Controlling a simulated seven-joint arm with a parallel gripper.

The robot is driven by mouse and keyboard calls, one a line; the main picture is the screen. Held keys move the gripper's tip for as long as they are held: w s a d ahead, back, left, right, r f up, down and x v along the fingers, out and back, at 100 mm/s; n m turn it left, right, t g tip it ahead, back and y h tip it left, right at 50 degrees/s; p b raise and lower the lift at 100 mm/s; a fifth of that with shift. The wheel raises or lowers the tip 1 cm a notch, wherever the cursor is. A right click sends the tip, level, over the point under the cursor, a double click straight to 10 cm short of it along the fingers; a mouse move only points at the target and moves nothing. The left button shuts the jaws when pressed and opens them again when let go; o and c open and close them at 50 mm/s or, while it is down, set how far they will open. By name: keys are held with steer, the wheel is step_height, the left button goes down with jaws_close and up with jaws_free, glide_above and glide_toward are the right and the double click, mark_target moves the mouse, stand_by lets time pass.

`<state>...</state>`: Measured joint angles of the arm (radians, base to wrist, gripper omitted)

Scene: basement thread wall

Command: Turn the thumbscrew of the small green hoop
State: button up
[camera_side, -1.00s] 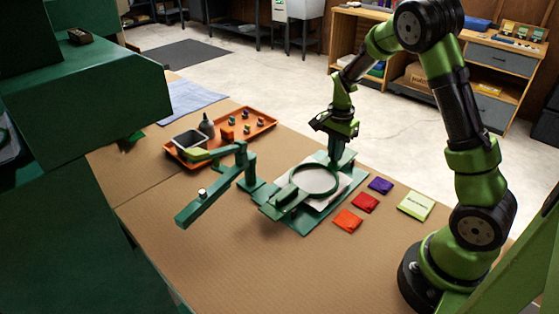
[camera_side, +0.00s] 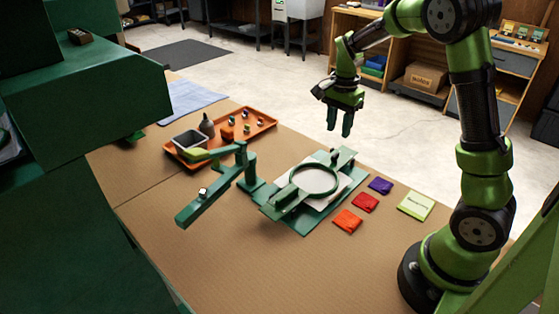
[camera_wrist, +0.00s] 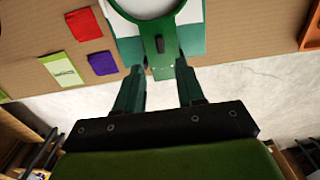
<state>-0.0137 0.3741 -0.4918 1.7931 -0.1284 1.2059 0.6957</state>
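The small green hoop (camera_side: 335,181) lies flat around white cloth on a green base plate (camera_side: 306,228) on the table. In the wrist view part of the hoop (camera_wrist: 123,12) shows at the top, with a small dark piece (camera_wrist: 160,44) on its near edge, which looks like the thumbscrew. My gripper (camera_side: 340,131) hangs in the air above and behind the hoop, apart from it. In the wrist view its two fingers (camera_wrist: 158,80) stand apart with nothing between them; a green block (camera_wrist: 165,72) of the fixture shows beyond the gap.
Red, orange and purple cloth squares (camera_side: 365,203) and a pale green packet (camera_side: 416,206) lie right of the fixture. A green jointed arm stand (camera_side: 213,191) stands to its left. An orange tray (camera_side: 262,127) with a grey bin and small items lies behind.

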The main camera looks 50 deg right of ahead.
step_height(320, 180, up, 9)
steer(key=shift+f, duration=0.2)
stand_by(0.3)
steer(key=s+a+r+n+t+y, duration=0.1)
steer(key=s+a+n+t, duration=0.2)
steer(key=s+a+n, duration=0.4)
steer(key=s+a+r+n+t+y, duration=0.1)
steer(key=s+a+r+n+t, duration=0.1)
steer(key=s+a+n+t, duration=0.2)
steer(key=s+a+n, duration=0.3)
steer(key=a, duration=0.4)
steer(key=shift+a, duration=0.3)
stand_by(0.4)
